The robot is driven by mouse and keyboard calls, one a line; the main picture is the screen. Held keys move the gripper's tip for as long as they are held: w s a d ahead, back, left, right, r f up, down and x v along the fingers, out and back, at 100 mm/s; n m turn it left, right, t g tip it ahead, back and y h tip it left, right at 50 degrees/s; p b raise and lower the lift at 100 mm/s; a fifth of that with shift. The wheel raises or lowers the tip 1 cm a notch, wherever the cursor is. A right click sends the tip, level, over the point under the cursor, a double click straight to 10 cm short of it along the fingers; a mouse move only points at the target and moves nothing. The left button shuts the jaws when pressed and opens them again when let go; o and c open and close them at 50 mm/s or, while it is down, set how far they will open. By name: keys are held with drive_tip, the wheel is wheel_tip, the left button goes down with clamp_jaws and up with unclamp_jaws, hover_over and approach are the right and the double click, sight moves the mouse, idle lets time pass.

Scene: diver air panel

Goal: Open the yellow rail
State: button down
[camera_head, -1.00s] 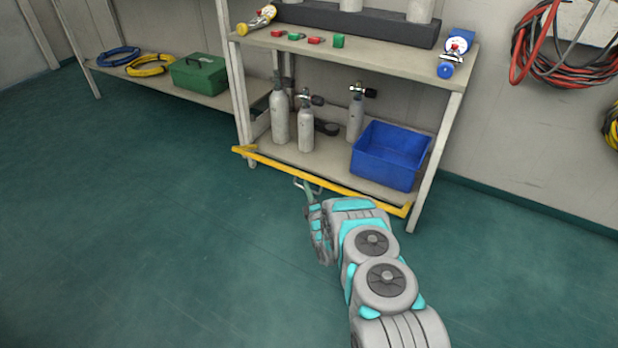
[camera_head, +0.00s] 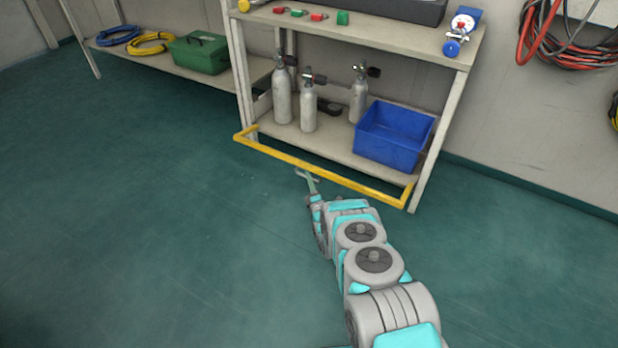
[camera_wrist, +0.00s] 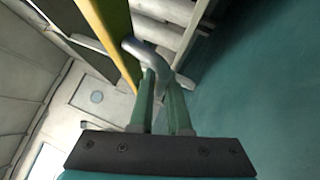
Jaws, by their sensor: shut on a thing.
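The yellow rail (camera_head: 350,184) runs along the front of the lower shelf. It stands out from the shelf, with its short side arms showing at both ends. It also shows in the wrist view (camera_wrist: 108,35) at the top left. A grey bent metal handle (camera_wrist: 147,56) sits beside the rail's edge. My gripper (camera_head: 308,179) is at the front of the rail, left of its middle. In the wrist view its two green fingers (camera_wrist: 162,82) are shut on the handle. The exact contact is partly hidden by the fingers.
On the lower shelf (camera_head: 335,148) stand several grey cylinders (camera_head: 308,108) and a blue bin (camera_head: 394,137). A regulator with a gauge (camera_head: 460,32) is on the upper shelf. A green box (camera_head: 198,55) sits on a low shelf at left. The floor in front is clear.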

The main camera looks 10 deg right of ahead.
drive_tip(key=c, duration=0.9)
unclamp_jaws()
drive_tip(key=v, duration=0.8)
drive_tip(key=shift+p, duration=0.35)
